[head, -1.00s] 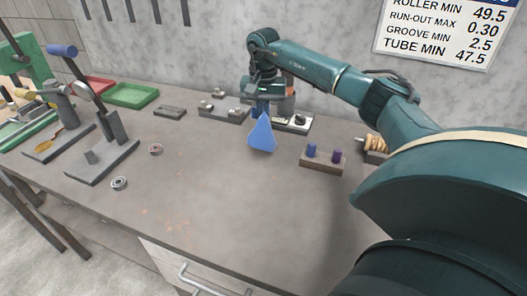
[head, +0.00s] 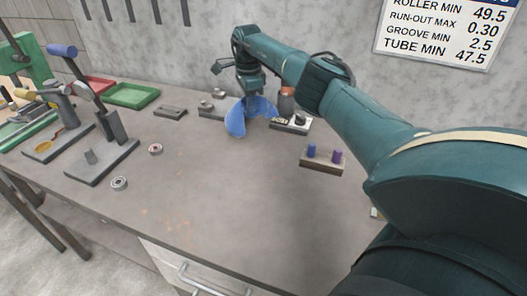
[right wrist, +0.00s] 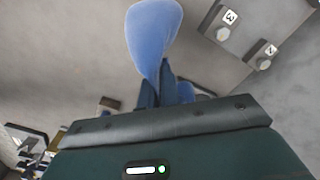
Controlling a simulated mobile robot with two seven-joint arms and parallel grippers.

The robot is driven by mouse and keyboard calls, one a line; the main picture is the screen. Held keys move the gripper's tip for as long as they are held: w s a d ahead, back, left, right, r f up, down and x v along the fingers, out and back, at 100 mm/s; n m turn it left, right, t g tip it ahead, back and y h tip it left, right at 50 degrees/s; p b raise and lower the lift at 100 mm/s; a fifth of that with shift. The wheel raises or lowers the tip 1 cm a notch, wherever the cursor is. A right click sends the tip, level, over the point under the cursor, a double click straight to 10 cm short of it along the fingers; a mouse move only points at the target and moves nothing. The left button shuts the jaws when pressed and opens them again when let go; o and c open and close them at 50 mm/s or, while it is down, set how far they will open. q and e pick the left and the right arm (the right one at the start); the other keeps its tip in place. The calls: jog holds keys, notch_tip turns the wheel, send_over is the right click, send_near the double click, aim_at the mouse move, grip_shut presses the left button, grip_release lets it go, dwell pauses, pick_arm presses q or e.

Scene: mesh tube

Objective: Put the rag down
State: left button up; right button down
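The blue rag (head: 236,122) hangs below my right gripper (head: 249,98) in the head view, over the back middle of the workbench (head: 215,195). It spreads in two rounded lobes. In the right wrist view the rag (right wrist: 153,35) narrows to a pinch between the dark fingertips of my right gripper (right wrist: 158,85), which is shut on it. I cannot tell whether the rag's lower edge touches the bench. My left gripper is not in view.
The bench's front middle is clear.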

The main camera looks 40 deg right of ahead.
jog(key=shift+m, duration=0.4)
jog(key=s+f, duration=0.1)
jog(key=f, duration=0.1)
jog(key=s+f, duration=0.1)
jog(key=f, duration=0.1)
jog(key=s+f, duration=0.2)
jog(key=shift+a+f, duration=0.15)
jog(key=shift+a, duration=0.15)
jog(key=shift+s+a+f, duration=0.25)
jog(key=shift+s+a, duration=0.05)
jog(key=shift+s, duration=0.95)
jog(key=shift+s+a+f, duration=0.2)
jog(key=shift+s+a, duration=0.05)
jog(key=shift+s, duration=1.05)
jog(key=shift+s+a+f, duration=0.25)
jog(key=shift+s+a, duration=0.05)
jog(key=shift+s, duration=0.95)
jog(key=c, duration=1.2)
grip_release()
